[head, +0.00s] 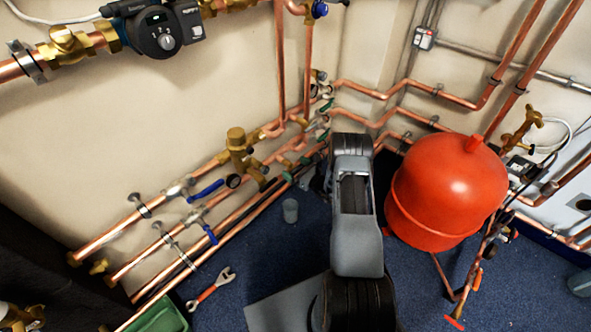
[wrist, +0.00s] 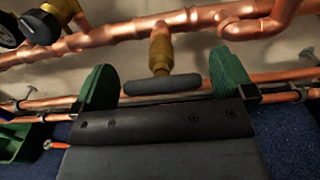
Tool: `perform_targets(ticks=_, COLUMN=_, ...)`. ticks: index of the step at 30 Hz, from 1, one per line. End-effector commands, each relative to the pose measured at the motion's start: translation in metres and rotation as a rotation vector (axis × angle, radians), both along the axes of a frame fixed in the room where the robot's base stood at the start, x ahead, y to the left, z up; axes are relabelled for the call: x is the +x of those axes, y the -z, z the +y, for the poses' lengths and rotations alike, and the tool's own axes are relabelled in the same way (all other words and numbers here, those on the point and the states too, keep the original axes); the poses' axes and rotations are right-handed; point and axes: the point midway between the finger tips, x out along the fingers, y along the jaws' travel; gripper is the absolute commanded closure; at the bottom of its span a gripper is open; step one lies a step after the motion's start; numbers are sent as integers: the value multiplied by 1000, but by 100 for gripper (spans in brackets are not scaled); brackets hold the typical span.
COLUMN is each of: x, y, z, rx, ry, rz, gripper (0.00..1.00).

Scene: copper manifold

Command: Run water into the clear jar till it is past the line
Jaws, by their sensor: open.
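My gripper (wrist: 163,64) is open in the wrist view, its two green fingers wide apart and empty. A brass tap (wrist: 161,52) with a dark grey bar handle (wrist: 162,85) hangs from a copper pipe between the fingers. The handle lies crosswise, with a gap to each finger; I cannot tell how far in depth it is. In the head view my arm mostly hides the gripper and this tap. A small grey cup-like vessel (head: 290,210) stands upright on the blue floor left of my arm. It may be the jar; I see no line or water on it.
A large red tank (head: 445,190) stands close to the right of my arm. Copper pipes (head: 120,235) with blue-levered valves run along the left wall. A red-handled wrench (head: 211,288) and a green tray (head: 163,318) are on the floor. Another greyish vessel (head: 580,284) is at the right edge.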

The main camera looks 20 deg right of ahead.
Motion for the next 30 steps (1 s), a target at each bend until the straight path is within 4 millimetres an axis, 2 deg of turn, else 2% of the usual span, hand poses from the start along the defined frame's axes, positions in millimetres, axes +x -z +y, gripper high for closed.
perform_targets(ticks=3, x=0, y=0, z=0, rx=0, ry=0, rz=0, gripper=1)
perform_targets(ticks=18, x=-1, y=0, z=0, rx=0, ry=-1, rz=0, gripper=49)
perform_targets(ticks=30, x=-1, y=2, z=1, rx=-202, ry=-2, rz=-91, gripper=49)
